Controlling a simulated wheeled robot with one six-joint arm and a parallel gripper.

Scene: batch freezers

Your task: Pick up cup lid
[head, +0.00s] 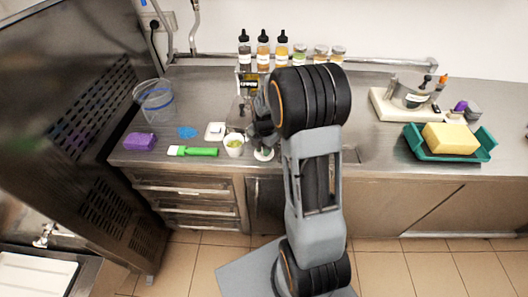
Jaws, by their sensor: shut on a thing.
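My gripper (263,145) is at the front of the steel counter, left of my arm links, and points down. It is shut on a small pale round thing that looks like the cup lid (264,155), near the counter's front edge. Whether the lid touches the counter cannot be told. A small white cup (234,150) with green contents stands upright just left of the gripper. My arm hides part of the counter behind and to the right of the gripper.
Left of the cup lie a green-handled brush (200,152), a purple block (140,141), a blue piece (187,132) and a small white dish (215,131); a clear tub (155,101) stands behind. Bottles (263,52) line the back. A yellow block (450,138) sits on a green tray (413,146) at right.

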